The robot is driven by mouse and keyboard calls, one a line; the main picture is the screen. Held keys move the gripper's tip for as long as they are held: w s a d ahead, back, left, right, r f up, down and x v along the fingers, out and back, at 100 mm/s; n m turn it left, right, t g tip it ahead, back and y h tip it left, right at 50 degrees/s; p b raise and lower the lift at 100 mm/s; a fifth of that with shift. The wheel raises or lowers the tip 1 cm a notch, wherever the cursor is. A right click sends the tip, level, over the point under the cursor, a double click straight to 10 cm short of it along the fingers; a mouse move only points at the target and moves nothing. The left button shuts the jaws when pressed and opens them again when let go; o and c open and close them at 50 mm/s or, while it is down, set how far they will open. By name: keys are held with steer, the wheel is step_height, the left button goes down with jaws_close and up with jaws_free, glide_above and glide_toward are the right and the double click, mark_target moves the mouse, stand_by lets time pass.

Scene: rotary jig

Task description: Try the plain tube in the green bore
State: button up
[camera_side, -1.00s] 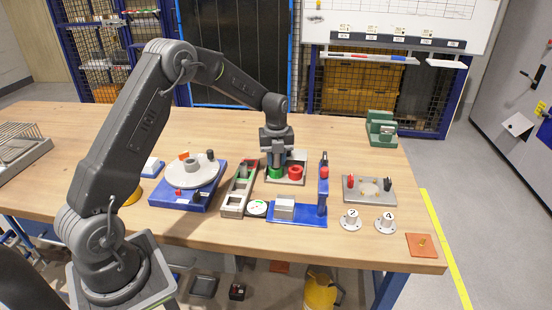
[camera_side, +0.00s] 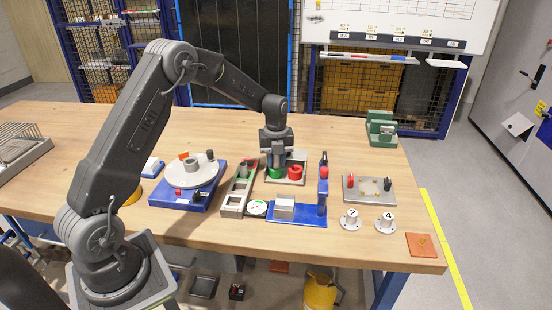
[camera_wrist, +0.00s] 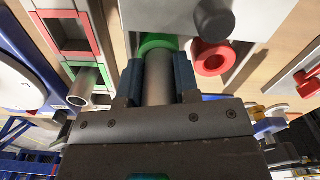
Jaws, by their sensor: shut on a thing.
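My gripper (camera_side: 276,164) points down over the green bore (camera_side: 277,174), a green ring on a light plate. In the wrist view its two blue fingers (camera_wrist: 157,80) are shut on a plain grey tube (camera_wrist: 158,72). The tube's far end meets the green ring (camera_wrist: 152,42). I cannot tell how far, if at all, the tube is inside the bore. A red ring (camera_wrist: 213,58) stands beside the green one on the same plate; it also shows in the side view (camera_side: 295,172).
Another grey tube (camera_wrist: 82,88) stands in a green-edged slot of the rack (camera_side: 232,203) to the left. A dark knob (camera_wrist: 214,18) stands near the red ring. A blue stand with a post (camera_side: 323,192) is close on the right. A turntable (camera_side: 192,174) is farther left.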

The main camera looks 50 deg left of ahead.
steer(key=shift+r, duration=0.3)
steer(key=shift+s, duration=0.15)
stand_by(0.6)
steer(key=shift+f, duration=0.4)
stand_by(1.0)
steer(key=shift+r, duration=0.3)
steer(key=o, duration=1)
